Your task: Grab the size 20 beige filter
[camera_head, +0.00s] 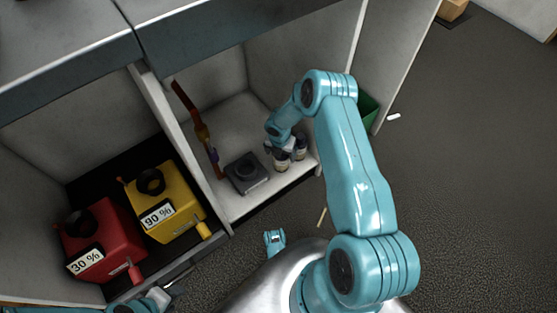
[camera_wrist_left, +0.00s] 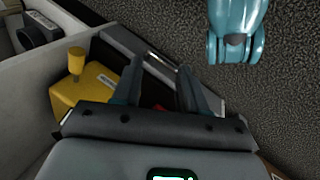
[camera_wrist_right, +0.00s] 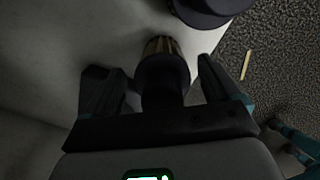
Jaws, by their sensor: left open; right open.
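Two small jar-like objects stand near the front of the open white cabinet compartment, a left one (camera_head: 281,162) and a right one (camera_head: 299,149), with dark tops and pale lower parts. I cannot read a size on either. In the right wrist view a dark-topped piece with a ribbed beige body (camera_wrist_right: 160,46) lies between the fingers of my right gripper (camera_wrist_right: 158,88), which is open. A larger dark round top (camera_wrist_right: 208,10) is just beyond. My left gripper (camera_wrist_left: 158,90) is open and empty, low by the cabinet's front edge.
Yellow "90 %" (camera_head: 168,200) and red "30 %" (camera_head: 103,240) boxes fill the left compartment. A green bin (camera_head: 368,111) stands right. The floor is mostly clear.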

